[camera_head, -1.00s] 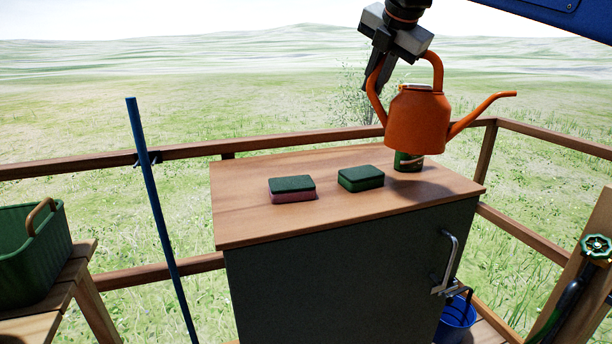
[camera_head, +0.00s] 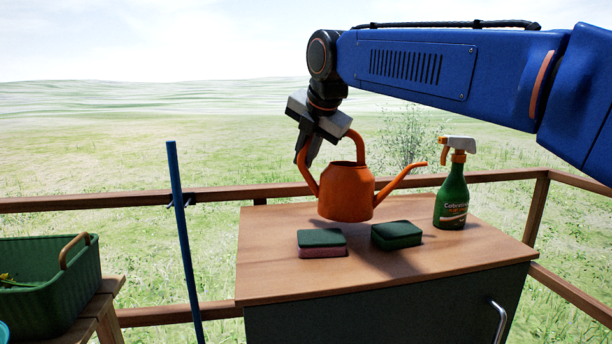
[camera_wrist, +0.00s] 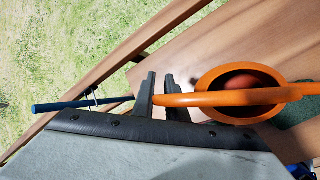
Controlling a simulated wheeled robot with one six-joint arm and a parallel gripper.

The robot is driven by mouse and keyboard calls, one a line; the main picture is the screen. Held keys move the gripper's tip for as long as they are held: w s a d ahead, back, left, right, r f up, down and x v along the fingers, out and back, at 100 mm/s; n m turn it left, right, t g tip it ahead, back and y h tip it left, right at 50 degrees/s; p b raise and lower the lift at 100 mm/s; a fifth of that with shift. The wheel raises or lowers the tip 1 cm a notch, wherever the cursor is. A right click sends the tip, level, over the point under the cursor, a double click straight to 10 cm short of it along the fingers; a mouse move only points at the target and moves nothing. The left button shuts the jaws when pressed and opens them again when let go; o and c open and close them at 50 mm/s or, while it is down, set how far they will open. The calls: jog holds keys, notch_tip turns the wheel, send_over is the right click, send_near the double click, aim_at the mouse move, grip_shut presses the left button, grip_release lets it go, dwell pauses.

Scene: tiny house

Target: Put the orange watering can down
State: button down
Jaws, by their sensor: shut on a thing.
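The orange watering can (camera_head: 345,192) hangs upright over the wooden top of the cabinet (camera_head: 270,272), its spout pointing right. In the head view its base appears just behind two sponges; I cannot tell whether it touches the top. My gripper (camera_head: 307,158) is shut on the can's handle at the left side. In the wrist view, the fingers of my gripper (camera_wrist: 159,90) close on the orange handle, and the can's open mouth (camera_wrist: 215,82) lies to their right. The underside of the can is hidden in the wrist view.
A green-and-pink sponge (camera_head: 321,243) and a green sponge (camera_head: 396,235) lie in front. A green spray bottle (camera_head: 452,200) stands at the right. The cabinet top's left part is clear. A blue pole (camera_head: 183,240) and a green basket (camera_head: 45,290) are further left.

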jog(key=shift+f, duration=1.9)
jog(key=c, duration=1.8)
grip_release()
jog(key=shift+o, duration=0.2)
